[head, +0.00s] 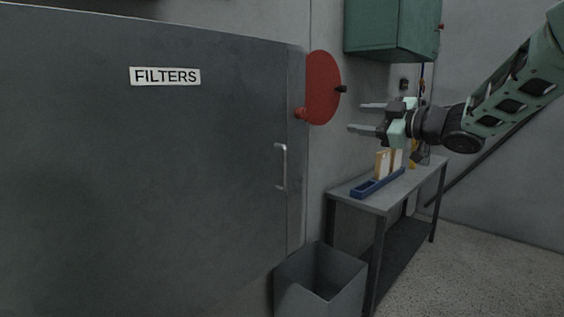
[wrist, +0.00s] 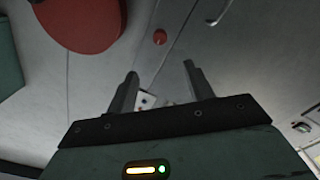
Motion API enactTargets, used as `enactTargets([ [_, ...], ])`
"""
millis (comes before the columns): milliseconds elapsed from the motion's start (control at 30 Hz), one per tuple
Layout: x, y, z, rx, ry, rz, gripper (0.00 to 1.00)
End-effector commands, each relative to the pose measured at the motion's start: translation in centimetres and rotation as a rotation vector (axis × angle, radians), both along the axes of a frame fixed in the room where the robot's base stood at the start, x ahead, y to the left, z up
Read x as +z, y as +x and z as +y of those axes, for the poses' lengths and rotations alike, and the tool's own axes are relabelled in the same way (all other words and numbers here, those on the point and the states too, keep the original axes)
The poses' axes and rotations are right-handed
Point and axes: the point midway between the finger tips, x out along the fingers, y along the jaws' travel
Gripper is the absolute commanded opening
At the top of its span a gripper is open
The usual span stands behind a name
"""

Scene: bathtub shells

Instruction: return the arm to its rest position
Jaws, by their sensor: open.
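My gripper (head: 362,117) is at the end of my green and black arm, which reaches in from the upper right of the head view. Its two grey fingers point left, spread apart with nothing between them. The fingers also show in the wrist view (wrist: 160,92), apart and empty. In the head view the gripper appears in front of the wall, above the grey bench (head: 377,197) and to the right of the red disc (head: 323,88). The exact gap between gripper and wall cannot be told.
A large grey cabinet with a FILTERS label (head: 165,76) and a handle (head: 281,166) fills the left. A blue tray (head: 366,191) and upright tan pieces (head: 382,163) are on the bench. An open grey bin (head: 320,281) stands below. A green box (head: 391,30) hangs above.

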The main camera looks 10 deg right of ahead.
Motion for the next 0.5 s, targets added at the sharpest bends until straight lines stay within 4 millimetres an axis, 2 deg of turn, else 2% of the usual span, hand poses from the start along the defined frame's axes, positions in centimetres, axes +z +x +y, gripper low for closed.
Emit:
enactTargets([
  [167,-1.3,-0.1,3.7,-0.093,0.039,0.108,0.52],
  [267,-3.9,-1.4,7.2,-0.186,0.062,0.26,0.52],
  [367,-7.7,-4.5,10.6,-0.272,0.056,0.456,0.52],
  [467,-11.9,-9.4,13.5,-0.338,0.013,0.673,0.52],
  [500,-13.5,-11.7,14.5,-0.358,-0.011,0.758,0.52],
])
